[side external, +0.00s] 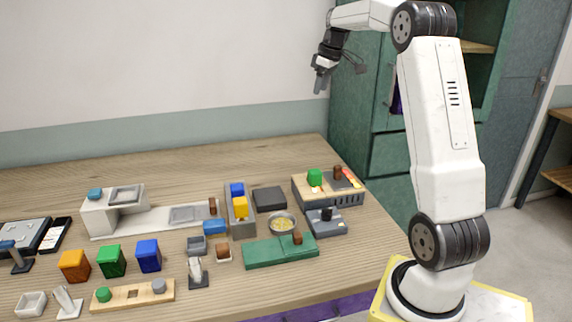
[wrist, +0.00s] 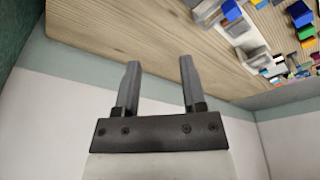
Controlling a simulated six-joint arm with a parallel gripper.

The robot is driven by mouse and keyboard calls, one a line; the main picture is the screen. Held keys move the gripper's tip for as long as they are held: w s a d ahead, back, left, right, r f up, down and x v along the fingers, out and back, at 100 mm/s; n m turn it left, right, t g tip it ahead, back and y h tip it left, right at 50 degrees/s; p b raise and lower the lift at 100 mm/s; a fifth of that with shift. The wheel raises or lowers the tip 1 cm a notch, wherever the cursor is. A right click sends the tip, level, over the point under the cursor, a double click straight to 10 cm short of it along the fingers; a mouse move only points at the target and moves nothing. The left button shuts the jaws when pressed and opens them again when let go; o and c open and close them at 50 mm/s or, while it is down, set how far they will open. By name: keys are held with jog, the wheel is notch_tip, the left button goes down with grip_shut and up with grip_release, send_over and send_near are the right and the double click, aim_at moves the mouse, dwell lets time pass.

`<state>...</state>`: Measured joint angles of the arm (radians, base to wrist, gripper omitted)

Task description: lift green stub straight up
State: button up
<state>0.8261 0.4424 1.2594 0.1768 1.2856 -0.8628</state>
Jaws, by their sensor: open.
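A small green stub (side external: 103,295) stands upright at the left end of a wooden board (side external: 132,295) near the table's front edge in the side view. A grey stub (side external: 158,286) stands at the board's right end, with a dark square recess between them. Another green piece (side external: 314,177) sits on a wood-topped unit at the back right; I cannot tell its exact shape. My gripper (side external: 320,86) is high above the table's far right side, well away from both green pieces. In the wrist view my gripper (wrist: 160,64) is open, with nothing between its fingers.
Orange (side external: 75,266), green (side external: 111,261) and blue (side external: 148,255) blocks stand behind the board. A white clamp-like piece (side external: 67,301) is to its left, and another on a dark base (side external: 197,273) to its right. The air around my gripper is clear.

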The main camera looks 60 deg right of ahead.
dwell(0.4)
jog(key=o, duration=0.3)
jog(key=n+g, duration=0.3)
jog(key=n, duration=0.6)
send_over(316, 171)
notch_tip(316, 171, down, 23)
jog(key=shift+w+d+f, duration=0.1)
jog(key=shift+f, duration=3.9)
grip_shut()
